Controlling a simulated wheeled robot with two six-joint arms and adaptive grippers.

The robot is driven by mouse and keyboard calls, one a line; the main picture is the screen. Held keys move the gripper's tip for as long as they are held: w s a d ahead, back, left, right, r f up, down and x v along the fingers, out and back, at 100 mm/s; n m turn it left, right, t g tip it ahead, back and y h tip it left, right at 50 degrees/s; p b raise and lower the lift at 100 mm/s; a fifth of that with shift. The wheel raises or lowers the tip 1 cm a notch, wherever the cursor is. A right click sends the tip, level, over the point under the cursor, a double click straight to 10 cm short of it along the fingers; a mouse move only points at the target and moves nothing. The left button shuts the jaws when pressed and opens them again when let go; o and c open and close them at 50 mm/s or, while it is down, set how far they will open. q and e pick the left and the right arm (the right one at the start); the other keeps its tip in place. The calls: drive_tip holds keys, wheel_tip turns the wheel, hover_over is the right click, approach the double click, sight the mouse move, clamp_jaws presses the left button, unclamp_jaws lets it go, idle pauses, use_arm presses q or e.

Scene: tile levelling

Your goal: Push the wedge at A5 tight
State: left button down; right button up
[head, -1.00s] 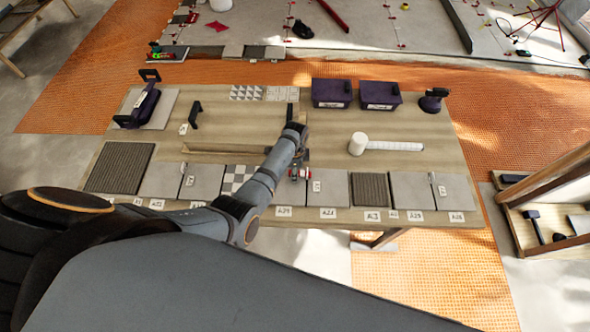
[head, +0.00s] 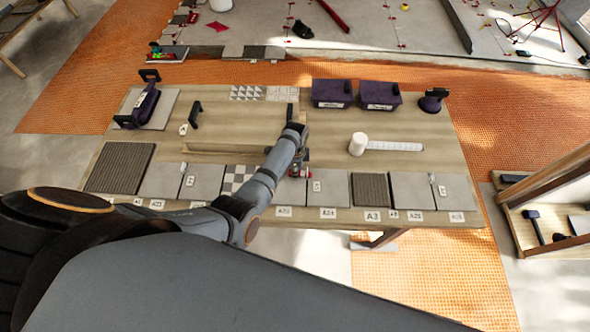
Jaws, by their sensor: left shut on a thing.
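A wooden table (head: 230,108) holds a row of tiles along its near edge, with small white labels in front. The labels are too small to read surely, so I cannot confirm A5. My right gripper is not in view.
Two purple boxes (head: 331,93) and a dark suction cup (head: 433,99) stand at the back right. A white cylinder (head: 357,144) lies mid-table. A purple-handled tool (head: 146,103) is at the back left. A wooden shelf (head: 545,190) stands right of the table.

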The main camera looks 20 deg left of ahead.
use_arm(q)
drive_tip(key=shift+d, duration=0.3)
drive_tip(key=shift+w+d, duration=0.25)
drive_tip(key=shift+d, duration=0.35)
idle(1.0)
drive_tip(key=c, duration=1.1)
unclamp_jaws()
drive_tip(key=shift+c, duration=0.2)
drive_tip(key=shift+r, duration=0.15)
wheel_tip(320, 180, up, 7)
drive_tip(key=shift+r, duration=0.15)
